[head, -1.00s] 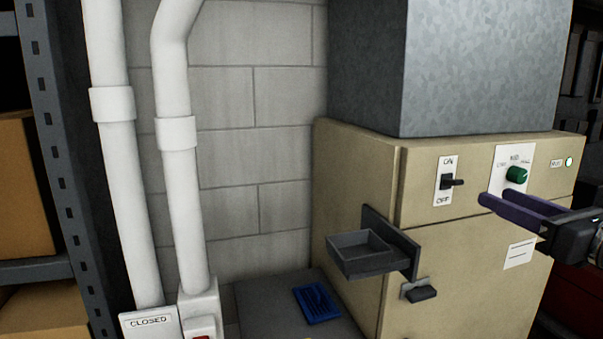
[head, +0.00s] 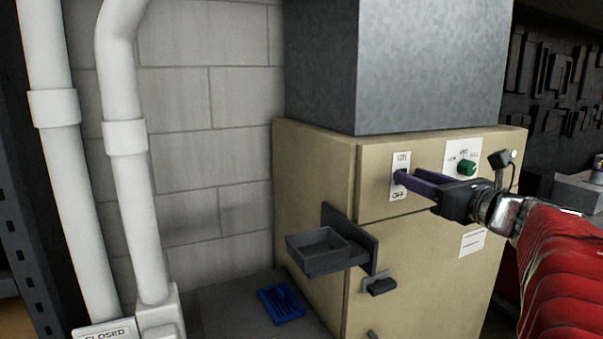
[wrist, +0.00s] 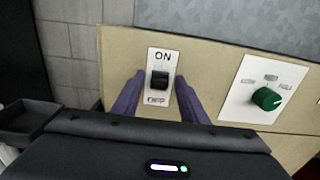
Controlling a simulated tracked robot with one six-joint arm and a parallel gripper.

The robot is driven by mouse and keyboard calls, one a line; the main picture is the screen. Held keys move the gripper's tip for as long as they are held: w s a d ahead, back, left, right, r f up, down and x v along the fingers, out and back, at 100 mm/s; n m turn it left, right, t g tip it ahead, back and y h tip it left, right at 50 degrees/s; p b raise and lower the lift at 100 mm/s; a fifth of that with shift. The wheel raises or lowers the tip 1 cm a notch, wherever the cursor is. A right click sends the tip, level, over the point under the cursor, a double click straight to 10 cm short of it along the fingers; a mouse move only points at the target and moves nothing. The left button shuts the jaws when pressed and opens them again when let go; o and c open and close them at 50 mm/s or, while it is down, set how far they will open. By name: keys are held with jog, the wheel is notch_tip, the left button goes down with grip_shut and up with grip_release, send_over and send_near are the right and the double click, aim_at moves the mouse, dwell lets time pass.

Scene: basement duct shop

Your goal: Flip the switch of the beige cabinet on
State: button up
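The beige cabinet (head: 300,190) stands right of centre in the head view. Its switch plate (head: 401,158) is white, with ON above and OFF below; in the wrist view the plate (wrist: 157,58) is plain to see. The black switch lever (wrist: 160,79) sits between the two words; I cannot tell which way it is set. My gripper (head: 402,178) is at the plate, its two purple fingers open. In the wrist view one finger is on each side of the lever, with a gap to both. In the head view the fingers hide the lever.
A dark tray (head: 322,247) juts from the cabinet below left. A blue item (head: 281,303) lies low beside the cabinet. White pipes (head: 75,180) run at left.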

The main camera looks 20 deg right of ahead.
grip_shut()
dwell(0.5)
jog(key=shift+w+r+g, duration=0.1)
jog(key=shift+r+g, duration=0.05)
jog(key=shift+g, duration=0.15)
jog(key=shift+r+g, duration=0.2)
jog(key=shift+g, duration=0.2)
grip_release()
dwell(0.3)
